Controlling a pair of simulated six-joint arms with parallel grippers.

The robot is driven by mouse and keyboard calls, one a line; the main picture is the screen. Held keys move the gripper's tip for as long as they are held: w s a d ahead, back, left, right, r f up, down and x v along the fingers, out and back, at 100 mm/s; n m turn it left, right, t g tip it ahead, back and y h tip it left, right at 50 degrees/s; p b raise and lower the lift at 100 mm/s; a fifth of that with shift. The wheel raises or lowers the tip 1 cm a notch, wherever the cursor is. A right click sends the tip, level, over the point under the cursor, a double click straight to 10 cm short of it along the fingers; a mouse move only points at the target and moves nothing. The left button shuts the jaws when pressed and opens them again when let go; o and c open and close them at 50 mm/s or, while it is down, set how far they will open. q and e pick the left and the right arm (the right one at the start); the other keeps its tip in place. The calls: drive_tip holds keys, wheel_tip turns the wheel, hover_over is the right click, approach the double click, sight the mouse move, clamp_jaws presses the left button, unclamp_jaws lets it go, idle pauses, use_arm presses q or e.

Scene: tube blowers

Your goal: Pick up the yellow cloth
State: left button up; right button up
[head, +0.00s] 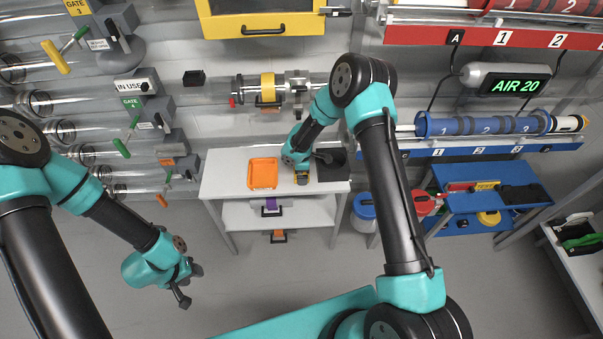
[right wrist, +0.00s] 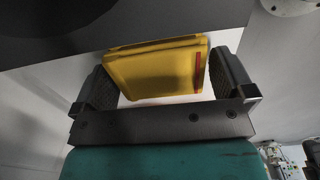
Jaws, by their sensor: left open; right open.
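The yellow cloth (right wrist: 155,72) looks folded, with a red stripe near its right edge, and lies on the white table in the right wrist view. My right gripper (right wrist: 165,85) is open, with one finger on each side of the cloth. A gap shows at the right finger; I cannot tell whether the left finger touches it. My left gripper (head: 189,283) is open and empty, over the floor at the lower left.
An orange tray (head: 263,173) lies left of the cloth on the white table (head: 225,180). A black bin (head: 335,168) stands close on the right. Clear tubes with valves line the left wall. A blue cart (head: 468,205) stands to the right.

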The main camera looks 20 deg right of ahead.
drive_tip(key=shift+c, duration=0.5)
drive_tip(key=c, duration=0.5)
drive_tip(key=shift+r, duration=0.1)
drive_tip(key=shift+r, duration=0.45)
wheel_tip(320, 180, up, 3)
drive_tip(key=shift+f, duration=0.15)
drive_tip(key=s+a, duration=0.1)
drive_tip(key=s, duration=0.4)
drive_tip(key=s+a, duration=0.2)
drive_tip(key=s, duration=0.3)
drive_tip(key=s+a+r, duration=0.1)
drive_tip(key=s+a, duration=0.1)
drive_tip(key=s, duration=0.3)
drive_tip(key=shift+s+r, duration=0.1)
